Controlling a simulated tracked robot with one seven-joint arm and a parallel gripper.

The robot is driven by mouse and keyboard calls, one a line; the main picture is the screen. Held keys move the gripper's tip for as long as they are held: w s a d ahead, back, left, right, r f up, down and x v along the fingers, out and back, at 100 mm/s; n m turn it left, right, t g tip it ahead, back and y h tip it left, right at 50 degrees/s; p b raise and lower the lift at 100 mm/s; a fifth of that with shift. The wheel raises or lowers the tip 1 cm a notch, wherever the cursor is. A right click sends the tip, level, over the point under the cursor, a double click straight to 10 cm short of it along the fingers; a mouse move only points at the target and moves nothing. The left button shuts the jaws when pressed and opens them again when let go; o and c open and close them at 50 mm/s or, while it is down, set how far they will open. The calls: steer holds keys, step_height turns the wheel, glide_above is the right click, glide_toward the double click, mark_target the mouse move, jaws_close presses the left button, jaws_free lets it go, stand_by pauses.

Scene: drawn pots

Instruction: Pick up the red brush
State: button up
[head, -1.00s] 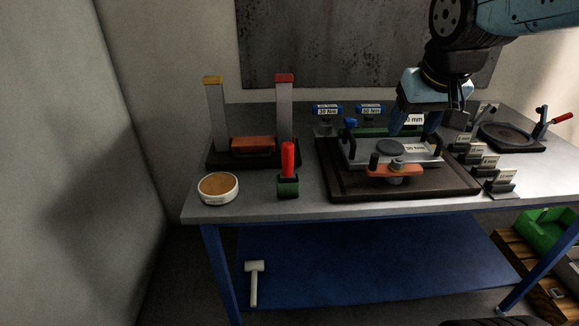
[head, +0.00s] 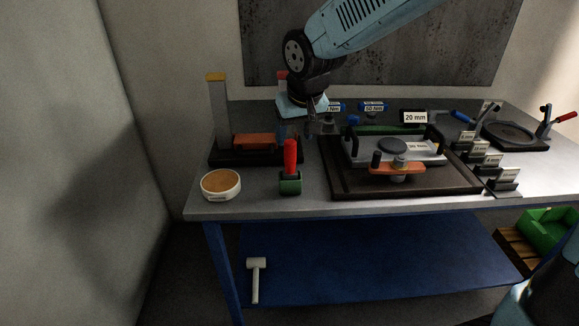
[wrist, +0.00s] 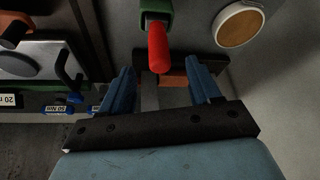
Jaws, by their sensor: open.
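The red brush shows its upright red handle (head: 290,158), standing in a small green holder (head: 290,183) near the front left of the workbench. Its lower end is hidden in the holder. In the wrist view the red handle (wrist: 158,50) points toward my gripper, with the green holder (wrist: 156,12) beyond it. My gripper (head: 298,130) is above and behind the handle in the head view. In the wrist view its two blue fingers (wrist: 160,68) are spread apart and empty, with the handle's end appearing near the gap between their tips. I see no contact.
A white round tub with a brown top (head: 221,186) stands left of the holder. A dark base with two upright posts (head: 218,115) and an orange block (head: 254,141) is behind. A dark tray (head: 345,190) with a metal fixture lies close on the right.

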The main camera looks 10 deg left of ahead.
mark_target(289, 152)
steer(key=x, duration=0.4)
steer(key=shift+w+x, duration=0.2)
steer(key=shift+x, duration=1.1)
steer(key=shift+w+x, duration=0.2)
steer(key=shift+x, duration=1.1)
steer(key=shift+a+r, duration=0.1)
steer(key=shift+r, duration=0.05)
steer(key=c, duration=1)
steer(key=shift+c, duration=0.2)
